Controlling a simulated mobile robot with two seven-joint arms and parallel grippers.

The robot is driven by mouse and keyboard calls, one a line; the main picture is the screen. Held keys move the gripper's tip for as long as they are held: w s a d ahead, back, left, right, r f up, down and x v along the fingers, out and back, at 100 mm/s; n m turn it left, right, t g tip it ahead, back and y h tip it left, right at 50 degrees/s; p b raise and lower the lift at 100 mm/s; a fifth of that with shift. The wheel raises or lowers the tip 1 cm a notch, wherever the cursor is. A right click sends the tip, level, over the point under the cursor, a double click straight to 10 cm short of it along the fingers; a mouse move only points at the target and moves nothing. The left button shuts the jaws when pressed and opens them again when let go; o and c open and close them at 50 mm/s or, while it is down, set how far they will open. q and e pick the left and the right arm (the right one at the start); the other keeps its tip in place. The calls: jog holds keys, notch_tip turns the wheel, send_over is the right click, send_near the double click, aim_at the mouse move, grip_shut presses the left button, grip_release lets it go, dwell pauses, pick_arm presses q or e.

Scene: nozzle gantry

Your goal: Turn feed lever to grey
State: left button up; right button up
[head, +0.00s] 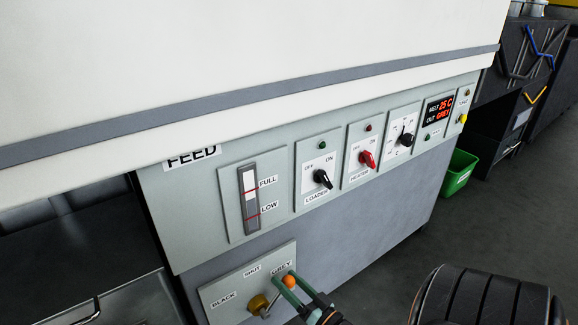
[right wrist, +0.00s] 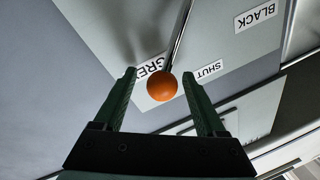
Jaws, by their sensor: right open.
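The feed lever's orange ball knob (head: 289,281) is at the GREY label on the lower panel (head: 222,296), which also reads BLACK and SHUT. Its brass hub (head: 258,305) sits lower left of the knob. My right gripper (head: 284,277) has green fingers and is open around the knob. In the right wrist view the knob (right wrist: 161,86) is between the open fingers, with a gap on each side, and the rod runs up beyond it. The display (head: 438,109) reads OUT GREY. My left gripper is not in view.
Above the lever is a control panel with a level gauge (head: 249,200), a black loader knob (head: 322,179), a red heater knob (head: 367,159) and another black dial (head: 406,139). A green bin (head: 457,172) stands on the floor at right. The floor in front is clear.

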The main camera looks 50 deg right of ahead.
jog(key=s+a+f+p, duration=0.1)
jog(key=s+p, duration=0.1)
jog(key=s, duration=1)
jog(key=shift+s+f, duration=0.2)
jog(key=shift+f, duration=0.1)
jog(key=shift+w+a+r, duration=0.1)
